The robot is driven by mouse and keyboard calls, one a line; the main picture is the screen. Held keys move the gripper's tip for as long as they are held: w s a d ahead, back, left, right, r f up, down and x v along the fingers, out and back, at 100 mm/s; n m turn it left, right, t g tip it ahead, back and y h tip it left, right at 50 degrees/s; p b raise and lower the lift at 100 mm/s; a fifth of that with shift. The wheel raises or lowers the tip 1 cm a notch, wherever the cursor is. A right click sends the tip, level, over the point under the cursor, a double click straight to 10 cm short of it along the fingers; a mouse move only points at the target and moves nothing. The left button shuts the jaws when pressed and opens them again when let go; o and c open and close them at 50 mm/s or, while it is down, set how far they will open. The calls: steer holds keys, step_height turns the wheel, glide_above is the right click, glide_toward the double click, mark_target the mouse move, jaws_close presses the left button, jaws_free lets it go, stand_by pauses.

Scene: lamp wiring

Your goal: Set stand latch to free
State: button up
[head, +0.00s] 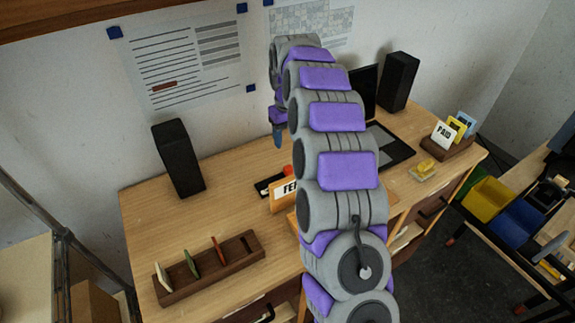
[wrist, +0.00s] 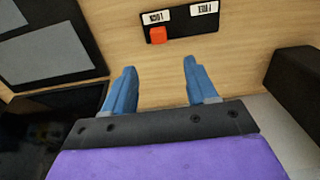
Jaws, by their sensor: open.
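The stand latch is a black plate (wrist: 180,22) on the wooden desk in the wrist view, with white labels FREE and LOCK that appear upside down. Its orange-red knob (wrist: 157,34) sits at the LOCK end, on the left of the plate there. In the head view the knob (head: 287,169) and part of the plate (head: 268,185) show beside my arm, partly hidden by a sign (head: 283,196). My gripper (wrist: 160,66) is open and empty, its blue fingers apart, with the knob beyond the tips. It also shows at the arm's end in the head view (head: 277,136).
Black speakers stand at the left (head: 178,157) and right (head: 398,80) of the desk. A laptop (head: 391,146) lies open behind my arm. A wooden rack (head: 212,270) with several cards is at the front left. Bare desk surrounds the latch's left side.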

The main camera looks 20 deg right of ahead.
mark_target(288, 167)
steer(key=f, duration=0.5)
steer(key=f+b, duration=0.1)
steer(key=f, duration=0.4)
steer(key=shift+d+f, duration=0.2)
steer(key=shift+f, duration=0.2)
steer(key=shift+a+f, duration=0.15)
steer(key=shift+f, duration=0.5)
jaws_close()
